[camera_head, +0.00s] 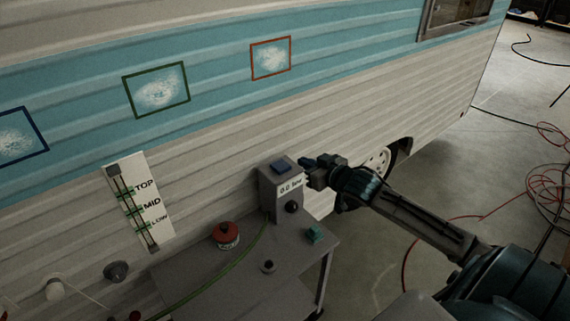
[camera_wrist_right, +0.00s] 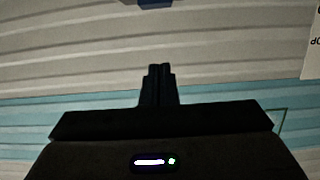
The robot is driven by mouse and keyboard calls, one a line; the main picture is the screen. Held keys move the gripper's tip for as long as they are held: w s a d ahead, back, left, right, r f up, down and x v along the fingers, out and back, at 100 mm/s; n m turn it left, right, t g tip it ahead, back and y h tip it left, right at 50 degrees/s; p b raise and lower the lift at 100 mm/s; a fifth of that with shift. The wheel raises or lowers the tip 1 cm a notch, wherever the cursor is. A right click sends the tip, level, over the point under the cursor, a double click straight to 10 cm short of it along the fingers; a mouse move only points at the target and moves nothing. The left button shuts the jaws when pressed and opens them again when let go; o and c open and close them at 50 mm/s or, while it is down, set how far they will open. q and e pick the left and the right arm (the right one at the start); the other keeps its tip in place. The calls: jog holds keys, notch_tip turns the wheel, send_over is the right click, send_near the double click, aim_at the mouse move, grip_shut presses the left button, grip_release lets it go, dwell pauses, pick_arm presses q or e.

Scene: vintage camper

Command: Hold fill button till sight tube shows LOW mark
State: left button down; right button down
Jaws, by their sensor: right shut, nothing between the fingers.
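A grey box (camera_head: 279,196) with a blue button (camera_head: 281,167) on its top stands on a small grey table against the camper wall. Its label starts with "0.0"; the rest is too small to read. My right gripper (camera_head: 308,163) is shut and empty, just right of the button at about its height; I cannot tell whether it touches the box. In the right wrist view the shut fingers (camera_wrist_right: 158,70) point toward a blue piece, likely the button (camera_wrist_right: 155,3), with a gap between. The sight tube (camera_head: 132,208) hangs on a white board marked TOP, MID and LOW. Its liquid level is unclear.
The grey table (camera_head: 197,268) holds a red-topped can (camera_head: 227,235), a small teal block (camera_head: 314,235) and a small dark knob (camera_head: 268,266). A green hose (camera_head: 215,276) crosses it. Red and black cables lie on the floor at right. Three framed pale patches mark the blue wall band.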

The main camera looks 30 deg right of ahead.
send_over(285, 169)
notch_tip(285, 169, down, 2)
jog(key=shift+f+p, duration=0.1)
jog(key=shift+p, duration=0.3)
notch_tip(285, 169, down, 3)
jog(key=shift+w+r+p, duration=0.1)
jog(key=shift+p, duration=0.2)
jog(key=shift+f, duration=0.75)
